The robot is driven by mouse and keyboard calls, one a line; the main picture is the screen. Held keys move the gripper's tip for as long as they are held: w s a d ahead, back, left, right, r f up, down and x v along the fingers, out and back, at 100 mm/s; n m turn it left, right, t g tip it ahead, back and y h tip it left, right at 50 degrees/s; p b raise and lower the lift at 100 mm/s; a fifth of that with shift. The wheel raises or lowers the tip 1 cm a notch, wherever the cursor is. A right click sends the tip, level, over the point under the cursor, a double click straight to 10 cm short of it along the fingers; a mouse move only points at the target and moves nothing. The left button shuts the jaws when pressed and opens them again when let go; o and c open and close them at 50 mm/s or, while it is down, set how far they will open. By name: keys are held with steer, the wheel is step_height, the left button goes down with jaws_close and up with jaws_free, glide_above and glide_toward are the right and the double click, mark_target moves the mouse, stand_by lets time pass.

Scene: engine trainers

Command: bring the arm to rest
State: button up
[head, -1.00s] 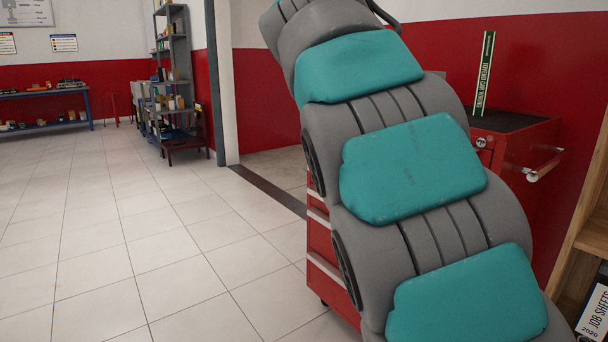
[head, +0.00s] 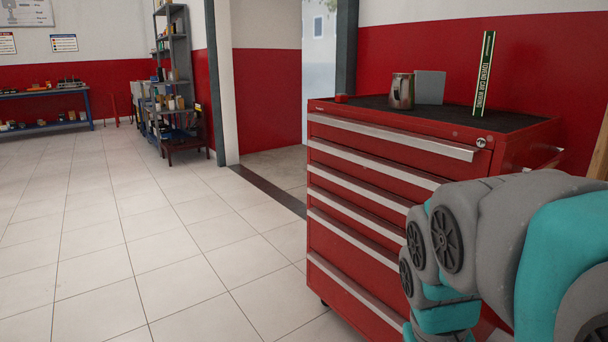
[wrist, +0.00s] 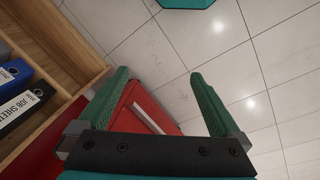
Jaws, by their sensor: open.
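My arm shows at the lower right of the head view, folded low in front of the red tool cabinet (head: 365,190). My gripper is not visible in the head view. In the wrist view my gripper (wrist: 172,82) is open, its two green fingers wide apart with nothing between them but floor and part of the red cabinet behind.
A metal mug (head: 401,91), a grey block (head: 430,87) and a green upright book (head: 484,73) stand on the cabinet top. A wooden shelf with binders (wrist: 25,105) is at left in the wrist view. The tiled floor (head: 150,240) at left is clear.

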steer(key=s+a+f+n+g+y, duration=0.1)
steer(key=s+a+f, duration=0.2)
steer(key=s+f, duration=0.3)
steer(key=s, duration=0.4)
steer(key=shift+f+g, duration=0.35)
steer(key=shift+g, duration=0.05)
steer(key=shift+s, duration=0.1)
